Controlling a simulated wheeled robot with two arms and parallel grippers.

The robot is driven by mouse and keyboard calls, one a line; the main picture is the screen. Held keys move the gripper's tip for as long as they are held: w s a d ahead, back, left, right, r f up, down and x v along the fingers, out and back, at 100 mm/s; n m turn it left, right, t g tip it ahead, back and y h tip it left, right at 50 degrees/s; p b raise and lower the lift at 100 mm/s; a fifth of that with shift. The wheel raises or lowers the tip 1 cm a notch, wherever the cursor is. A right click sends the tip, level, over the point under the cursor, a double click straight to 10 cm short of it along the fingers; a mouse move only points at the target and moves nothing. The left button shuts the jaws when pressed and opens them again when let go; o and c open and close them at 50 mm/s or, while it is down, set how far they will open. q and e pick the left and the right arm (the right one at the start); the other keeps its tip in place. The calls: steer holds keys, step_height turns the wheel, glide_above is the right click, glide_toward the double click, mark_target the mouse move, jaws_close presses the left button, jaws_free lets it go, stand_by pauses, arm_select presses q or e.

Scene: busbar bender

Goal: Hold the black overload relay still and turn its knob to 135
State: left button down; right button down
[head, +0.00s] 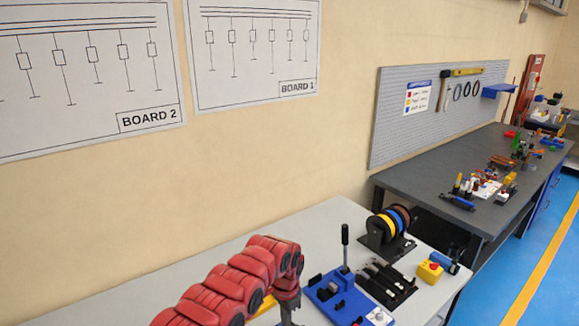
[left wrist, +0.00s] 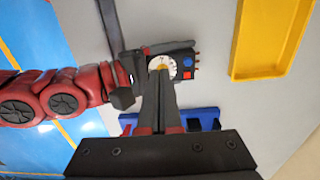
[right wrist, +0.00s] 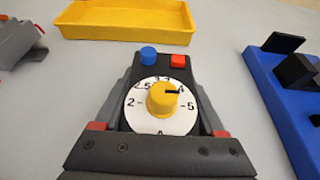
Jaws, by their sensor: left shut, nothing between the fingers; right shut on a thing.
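The black overload relay (right wrist: 203,80) is between the fingers of my right gripper (right wrist: 163,72), which is shut on it. It has a blue button (right wrist: 148,55), a red button (right wrist: 177,59) and a white numbered dial (right wrist: 135,115). The yellow knob (right wrist: 161,101) is at the dial's middle, its black mark pointing right, near the 4. In the left wrist view the relay (left wrist: 183,54) shows beyond the fingertips of my left gripper (left wrist: 163,82). That gripper is shut and empty, lined up with the dial and partly covering it. In the right wrist view nothing covers the knob, so the two look apart.
A yellow tray (right wrist: 125,24) lies behind the relay. A blue base with black blocks (right wrist: 285,105) stands to the right. In the head view, a blue lever tool (head: 340,297), cable spools (head: 388,225) and a yellow box with a red button (head: 430,271) are on the grey table.

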arm_select(q)
steer(key=shift+w+a+f, duration=0.1)
steer(key=shift+w+f, duration=0.1)
steer(key=shift+f, duration=0.9)
steer(key=shift+w+a+f, duration=0.1)
steer(key=shift+w+f, duration=0.1)
steer(key=shift+f, duration=0.85)
steer(key=shift+w+a+f, duration=0.1)
steer(key=shift+w+f, duration=0.1)
steer(key=shift+f, duration=0.9)
steer(key=shift+s+d, duration=0.15)
steer(key=shift+s, duration=0.2)
steer(key=shift+s+d+r, duration=0.1)
steer(key=shift+s+d, duration=0.15)
steer(key=shift+d, duration=0.05)
steer(key=shift+s+d, duration=0.15)
steer(key=shift+d, duration=0.05)
